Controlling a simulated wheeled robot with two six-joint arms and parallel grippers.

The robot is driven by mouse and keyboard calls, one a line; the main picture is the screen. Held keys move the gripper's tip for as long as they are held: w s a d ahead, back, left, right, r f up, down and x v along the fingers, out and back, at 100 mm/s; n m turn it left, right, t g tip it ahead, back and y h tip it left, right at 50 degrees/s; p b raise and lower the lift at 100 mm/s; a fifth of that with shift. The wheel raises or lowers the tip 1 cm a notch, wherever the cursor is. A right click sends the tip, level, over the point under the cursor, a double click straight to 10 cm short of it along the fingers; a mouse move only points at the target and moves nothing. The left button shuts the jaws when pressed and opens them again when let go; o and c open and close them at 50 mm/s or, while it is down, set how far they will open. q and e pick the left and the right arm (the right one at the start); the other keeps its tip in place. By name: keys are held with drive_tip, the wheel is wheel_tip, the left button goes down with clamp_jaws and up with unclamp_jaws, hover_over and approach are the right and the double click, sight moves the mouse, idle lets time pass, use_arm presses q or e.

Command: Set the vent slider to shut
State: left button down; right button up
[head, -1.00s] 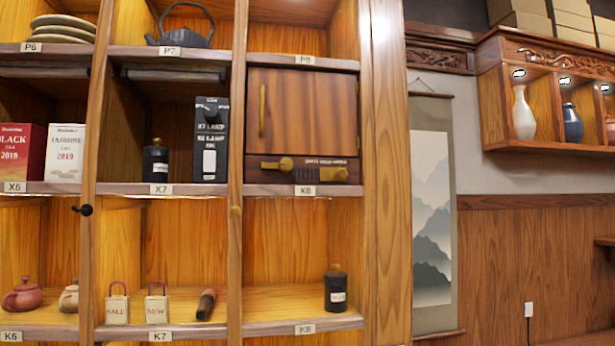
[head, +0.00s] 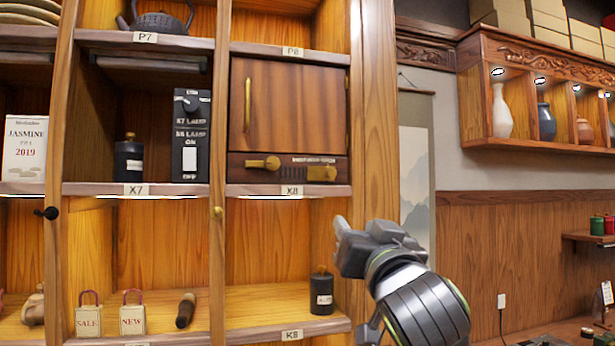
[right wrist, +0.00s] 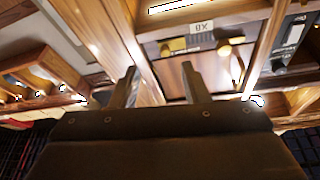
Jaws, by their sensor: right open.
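The vent panel (head: 292,168) is a dark strip under the wooden cabinet door (head: 288,107), above the X8 label. It bears a brass round knob with a bar (head: 262,163) at left and a brass block (head: 321,173) at right, beside small lettering I cannot read. I cannot tell for sure which piece is the slider. My right gripper (head: 346,246) is below and right of the panel, apart from it. The right wrist view shows its two fingers spread and empty (right wrist: 158,82), with the brass block (right wrist: 173,47) and knob (right wrist: 224,50) beyond, upside down. My left gripper is not in view.
A shelf edge (head: 245,190) runs just under the panel. A dark jar (head: 321,293) stands on the shelf below. A lamp control box (head: 191,135) and another jar (head: 128,160) stand left. A wooden post (head: 378,150) borders the shelves at right.

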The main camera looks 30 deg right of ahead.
wheel_tip(320, 180, up, 2)
drive_tip(key=s, duration=0.2)
drive_tip(key=p, duration=0.8)
approach(332, 176)
drive_tip(key=shift+t, duration=0.4)
drive_tip(key=x, duration=0.7)
drive_tip(key=shift+w+d+f, duration=0.1)
drive_tip(key=shift+w+f, duration=0.05)
drive_tip(key=shift+w, duration=0.05)
drive_tip(key=shift+w+d+p, duration=0.2)
drive_tip(key=shift+w+p, duration=0.3)
drive_tip(key=shift+w, duration=0.2)
clamp_jaws()
